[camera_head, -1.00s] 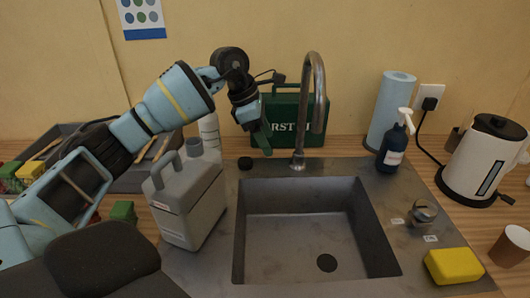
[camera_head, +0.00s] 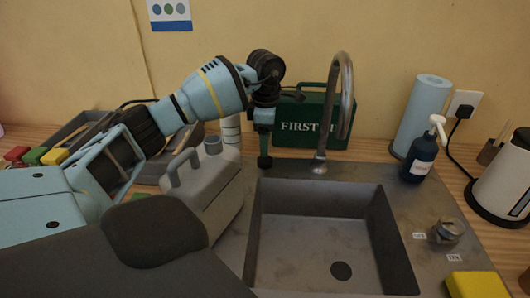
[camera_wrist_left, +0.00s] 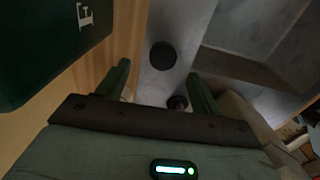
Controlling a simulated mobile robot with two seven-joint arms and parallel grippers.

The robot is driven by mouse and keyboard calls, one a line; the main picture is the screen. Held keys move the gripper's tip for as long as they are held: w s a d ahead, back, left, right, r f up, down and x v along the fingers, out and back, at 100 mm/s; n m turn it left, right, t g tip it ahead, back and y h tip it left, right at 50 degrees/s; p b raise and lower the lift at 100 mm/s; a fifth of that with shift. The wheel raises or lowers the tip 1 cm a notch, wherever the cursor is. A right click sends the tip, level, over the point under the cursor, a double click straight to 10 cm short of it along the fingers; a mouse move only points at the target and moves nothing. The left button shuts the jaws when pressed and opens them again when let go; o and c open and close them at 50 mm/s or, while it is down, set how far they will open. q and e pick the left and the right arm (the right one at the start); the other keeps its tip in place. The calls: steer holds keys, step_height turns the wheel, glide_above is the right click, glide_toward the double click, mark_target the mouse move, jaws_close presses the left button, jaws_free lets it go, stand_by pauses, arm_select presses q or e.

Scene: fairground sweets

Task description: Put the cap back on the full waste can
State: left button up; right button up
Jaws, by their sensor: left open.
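The waste can (camera_head: 207,190) is a grey jerrycan with a handle and a bluish-grey neck, upright at the left edge of the sink. The black round cap (camera_head: 265,162) lies on the metal rim behind the basin. In the left wrist view the cap (camera_wrist_left: 162,55) lies on the metal beyond the fingertips, with clear space around it. My left gripper (camera_head: 264,144) points down just above the cap. Its two green fingers are apart and empty in the left wrist view (camera_wrist_left: 158,80). A smaller dark round thing (camera_wrist_left: 177,102) shows near one finger; I cannot tell what it is.
The tap (camera_head: 345,100) stands right of my left gripper, and the green first-aid box (camera_head: 310,118) stands behind. The sink basin (camera_head: 325,235) is in front. A soap bottle (camera_head: 420,158), paper roll (camera_head: 422,112) and yellow sponge (camera_head: 476,285) are at the right.

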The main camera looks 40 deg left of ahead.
mark_target(265, 159)
arm_select(q)
steer(key=shift+f, duration=0.25)
steer(key=shift+s+d+f+p, duration=0.1)
steer(key=shift+f+p, duration=0.1)
steer(key=shift+f, duration=1.1)
steer(key=shift+s+d+f+p, duration=0.1)
steer(key=shift+f+p, duration=0.05)
steer(key=shift+f, duration=1.15)
steer(key=c, duration=1.1)
